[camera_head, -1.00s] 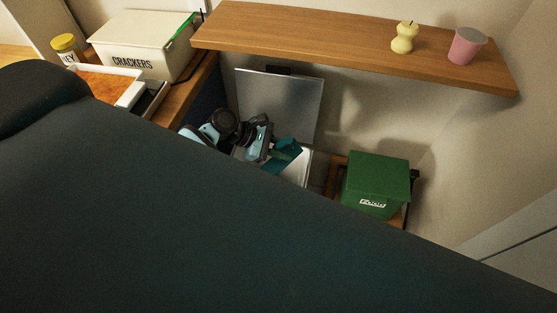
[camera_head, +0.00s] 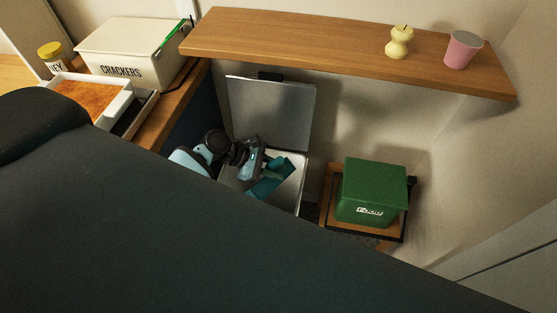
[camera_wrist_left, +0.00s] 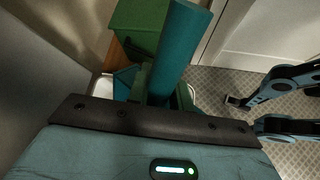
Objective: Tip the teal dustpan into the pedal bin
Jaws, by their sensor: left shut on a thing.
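The pedal bin stands under the wooden shelf with its grey lid (camera_head: 270,112) raised and its pale inside (camera_head: 291,192) partly showing. My left gripper (camera_head: 256,168) is over the bin opening and shut on the teal dustpan (camera_head: 270,184). The dustpan is tilted, over or just inside the opening; I cannot tell if it touches the bin. In the left wrist view the dustpan (camera_wrist_left: 182,48) is a long teal piece rising from my left gripper (camera_wrist_left: 155,92). Whether anything lies in the pan cannot be seen. My dark body hides the bin's front.
A green box (camera_head: 372,190) stands on a low wooden stand (camera_head: 328,205) right of the bin. The shelf (camera_head: 300,42) above holds a yellow pear-like figure (camera_head: 399,42) and a pink cup (camera_head: 463,50). At left are a crackers box (camera_head: 125,52), a jar and a tray.

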